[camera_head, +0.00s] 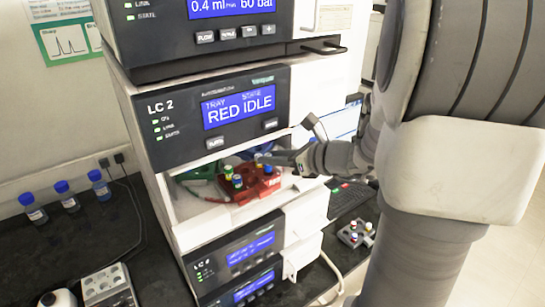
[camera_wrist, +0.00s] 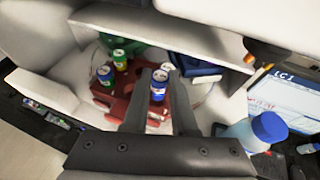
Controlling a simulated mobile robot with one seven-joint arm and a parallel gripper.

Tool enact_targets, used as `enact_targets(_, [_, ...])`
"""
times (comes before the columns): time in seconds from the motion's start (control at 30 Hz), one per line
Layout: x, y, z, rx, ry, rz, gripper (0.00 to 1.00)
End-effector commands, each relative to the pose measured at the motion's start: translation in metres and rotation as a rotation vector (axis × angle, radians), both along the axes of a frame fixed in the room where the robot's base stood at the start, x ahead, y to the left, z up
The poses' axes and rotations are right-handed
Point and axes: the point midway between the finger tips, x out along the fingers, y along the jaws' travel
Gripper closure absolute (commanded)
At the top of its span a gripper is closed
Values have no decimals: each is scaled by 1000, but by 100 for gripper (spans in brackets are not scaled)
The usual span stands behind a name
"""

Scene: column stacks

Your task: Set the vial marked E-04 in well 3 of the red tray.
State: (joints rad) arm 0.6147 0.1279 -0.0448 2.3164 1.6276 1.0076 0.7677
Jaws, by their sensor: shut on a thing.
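The red tray (camera_head: 262,190) sits inside the open bay of the LC 2 unit; it also shows in the wrist view (camera_wrist: 112,106). Whether this vial is seated or just above a well I cannot tell. A white-capped vial (camera_wrist: 167,67) is just behind the held one. The E-04 mark and well numbers are unreadable.
The LC 2 display (camera_head: 240,108) reads tray red, state idle. A green tray (camera_wrist: 122,42) and a dark blue one (camera_wrist: 195,70) lie behind the red tray. The bay's walls are close around my gripper. A grey rack (camera_head: 356,233) with vials stands outside at right.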

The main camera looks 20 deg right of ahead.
Motion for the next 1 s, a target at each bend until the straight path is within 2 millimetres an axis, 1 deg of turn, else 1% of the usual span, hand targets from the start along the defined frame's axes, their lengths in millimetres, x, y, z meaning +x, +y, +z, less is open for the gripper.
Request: enact_targets(1.0, [0, 0, -21, 0, 0, 0, 100])
